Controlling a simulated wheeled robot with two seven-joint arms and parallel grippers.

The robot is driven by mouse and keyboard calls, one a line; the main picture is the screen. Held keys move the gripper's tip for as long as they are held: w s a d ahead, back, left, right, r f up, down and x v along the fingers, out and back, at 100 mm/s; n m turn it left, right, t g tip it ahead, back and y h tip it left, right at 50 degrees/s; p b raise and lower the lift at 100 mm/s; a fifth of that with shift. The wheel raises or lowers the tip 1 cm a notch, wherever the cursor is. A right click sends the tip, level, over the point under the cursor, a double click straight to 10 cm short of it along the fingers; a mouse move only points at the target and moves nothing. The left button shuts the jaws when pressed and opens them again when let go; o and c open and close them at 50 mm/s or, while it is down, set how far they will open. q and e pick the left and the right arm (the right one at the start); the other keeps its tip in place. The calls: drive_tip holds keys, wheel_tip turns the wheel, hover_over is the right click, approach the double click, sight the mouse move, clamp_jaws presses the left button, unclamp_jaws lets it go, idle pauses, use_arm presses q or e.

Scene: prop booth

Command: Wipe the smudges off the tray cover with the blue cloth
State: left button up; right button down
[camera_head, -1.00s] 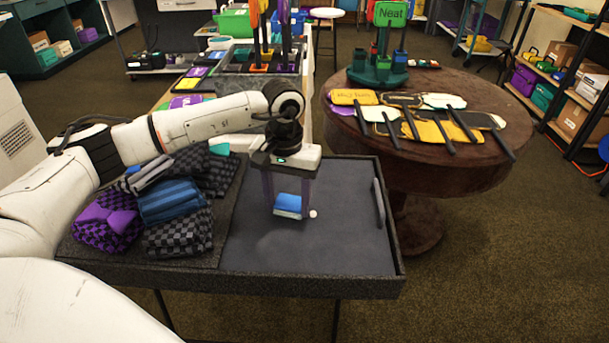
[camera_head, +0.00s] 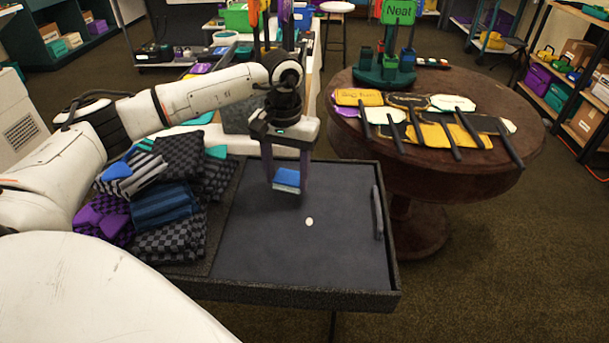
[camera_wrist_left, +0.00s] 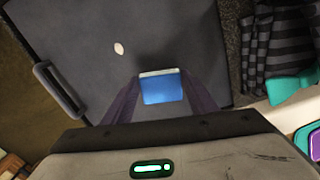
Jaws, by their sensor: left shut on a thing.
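The tray cover (camera_head: 270,255) is a dark grey flat panel with a handle (camera_head: 377,212) at its right side. One small whitish smudge (camera_head: 309,222) shows on it; it also shows in the left wrist view (camera_wrist_left: 119,48). My left gripper (camera_head: 286,186) is shut on the blue cloth (camera_head: 287,178), a small folded blue pad with a pale edge. The cloth also shows between the fingers in the left wrist view (camera_wrist_left: 162,88). It is over the far part of the cover, beyond the smudge; I cannot tell whether it touches. My right gripper is not in view.
Folded checked, striped and purple cloths (camera_head: 165,205) are piled left of the cover. A round brown table (camera_head: 490,95) with several flat signs and a green stand (camera_head: 385,75) stands close by at the right. The cover's near part is clear.

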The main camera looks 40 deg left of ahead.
use_arm(q)
drive_tip(key=shift+r+p, duration=0.5)
drive_tip(key=shift+r, duration=0.45)
drive_tip(key=shift+r+p, duration=0.95)
drive_tip(key=shift+r, duration=0.55)
